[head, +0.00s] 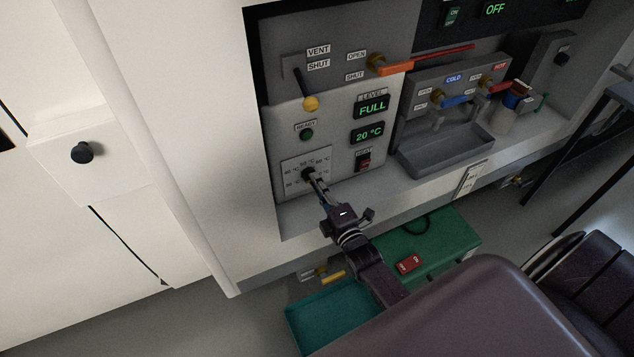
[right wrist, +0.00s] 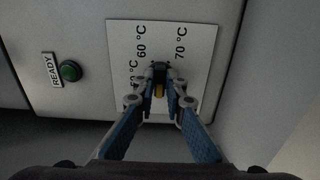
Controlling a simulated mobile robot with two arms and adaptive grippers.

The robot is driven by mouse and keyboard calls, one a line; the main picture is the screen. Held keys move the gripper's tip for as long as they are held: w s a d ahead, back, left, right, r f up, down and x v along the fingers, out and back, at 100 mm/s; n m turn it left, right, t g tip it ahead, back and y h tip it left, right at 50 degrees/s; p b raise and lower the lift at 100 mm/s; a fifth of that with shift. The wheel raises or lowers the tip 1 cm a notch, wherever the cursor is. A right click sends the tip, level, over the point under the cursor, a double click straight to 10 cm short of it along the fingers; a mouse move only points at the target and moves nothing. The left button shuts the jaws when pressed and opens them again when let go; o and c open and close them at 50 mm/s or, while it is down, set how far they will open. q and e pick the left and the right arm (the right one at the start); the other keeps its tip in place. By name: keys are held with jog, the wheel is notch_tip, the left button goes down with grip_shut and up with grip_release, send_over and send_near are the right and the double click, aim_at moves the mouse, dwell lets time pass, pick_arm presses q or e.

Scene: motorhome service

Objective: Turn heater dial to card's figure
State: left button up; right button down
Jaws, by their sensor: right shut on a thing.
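The heater dial (head: 308,174) is a dark knob on a white scale plate (head: 291,165) at the lower left of the grey panel. The plate carries several °C figures; 60 °C and 70 °C read clearly in the right wrist view (right wrist: 180,85). My right gripper (head: 314,181) reaches up to the dial and is shut on it. In the right wrist view its fingertips (right wrist: 160,80) close around the dark dial (right wrist: 159,68), with a yellow part between them. The dial's exact setting is hidden. A white card (head: 472,178) hangs below the sink; its figure is too small to read.
Above the dial are a green READY lamp (head: 306,135), a FULL display (head: 371,107), a 20 °C display (head: 367,132) and a red heat switch (head: 363,160). A grey sink (head: 447,160) is right. A green box (head: 450,240) and teal tray (head: 300,318) stand below.

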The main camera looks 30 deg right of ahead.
jog(key=shift+a+f+m+b, duration=0.1)
jog(key=shift+a+m+b, duration=0.1)
jog(key=shift+m, duration=4.7)
jog(key=shift+a+f+m+b, duration=0.1)
jog(key=shift+a+m+b, duration=0.1)
jog(key=shift+m, duration=4.7)
jog(key=shift+a+f+m+b, duration=0.1)
jog(key=shift+m+b, duration=0.1)
jog(key=shift+m, duration=4.7)
jog(key=c, duration=2)
grip_release()
jog(key=shift+r, duration=0.1)
